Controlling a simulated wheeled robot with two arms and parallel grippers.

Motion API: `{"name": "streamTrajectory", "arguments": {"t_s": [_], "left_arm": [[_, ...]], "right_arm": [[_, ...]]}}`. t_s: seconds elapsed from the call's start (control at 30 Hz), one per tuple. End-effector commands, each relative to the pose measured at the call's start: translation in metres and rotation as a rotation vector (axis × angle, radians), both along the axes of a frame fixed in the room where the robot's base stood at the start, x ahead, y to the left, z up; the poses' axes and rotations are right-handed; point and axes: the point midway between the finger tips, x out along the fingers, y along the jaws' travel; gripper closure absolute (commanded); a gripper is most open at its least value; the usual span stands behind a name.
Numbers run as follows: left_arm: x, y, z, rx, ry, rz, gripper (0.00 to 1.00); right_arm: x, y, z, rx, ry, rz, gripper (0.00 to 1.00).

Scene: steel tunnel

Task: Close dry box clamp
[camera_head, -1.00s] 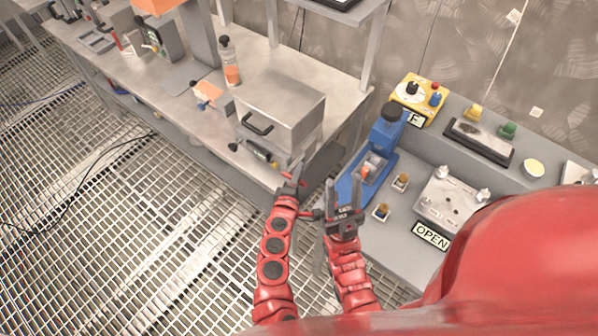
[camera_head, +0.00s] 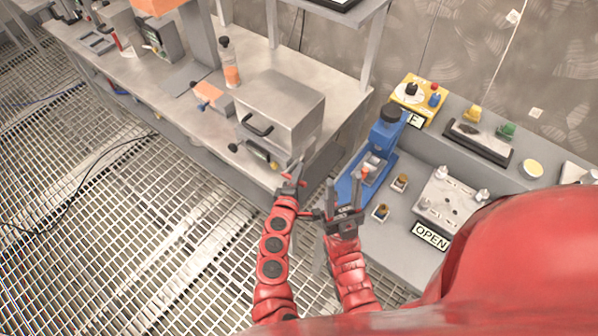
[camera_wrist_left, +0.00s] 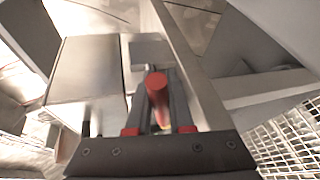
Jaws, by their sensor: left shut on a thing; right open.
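The dry box looks to be the grey metal box (camera_head: 282,103) with a black handle, on the front corner of the left bench. My left gripper (camera_head: 292,178) is low beside the bench's front corner, below the box. In the left wrist view it (camera_wrist_left: 158,105) is shut on a red round-ended piece (camera_wrist_left: 156,83), which looks like the clamp's handle. The clamp's body and latch are hidden or too small to tell. My right gripper (camera_head: 346,192) is open, its fingers pointing up, in front of the blue device. A small red tip (camera_head: 365,174) shows at its right finger.
The blue device (camera_head: 384,140) with a black knob stands on the right bench, near brass fittings (camera_head: 400,183) and an OPEN sign (camera_head: 431,236). An orange-banded bottle (camera_head: 230,65) stands behind the box. The grating floor (camera_head: 120,220) at left is free apart from a cable.

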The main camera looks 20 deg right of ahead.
Motion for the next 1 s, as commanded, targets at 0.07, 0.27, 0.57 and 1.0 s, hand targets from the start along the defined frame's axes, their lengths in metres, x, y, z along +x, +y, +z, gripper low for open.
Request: {"name": "streamTrajectory", "arguments": {"t_s": [0.07, 0.27, 0.57, 1.0], "left_arm": [[0.002, 0.003, 0.006, -0.015, 0.019, 0.008, 1.00], [0.003, 0.005, 0.012, -0.087, 0.113, 0.011, 1.00], [0.004, 0.005, 0.018, -0.227, 0.291, 0.007, 1.00], [0.005, 0.006, 0.017, -0.351, 0.451, 0.006, 1.00]], "right_arm": [[0.000, 0.000, 0.010, 0.000, 0.000, 0.000, 0.53], [0.000, 0.000, 0.035, 0.000, 0.000, 0.000, 0.53], [0.000, 0.000, 0.074, 0.000, 0.000, 0.000, 0.53], [0.000, 0.000, 0.100, 0.000, 0.000, 0.000, 0.53]]}}
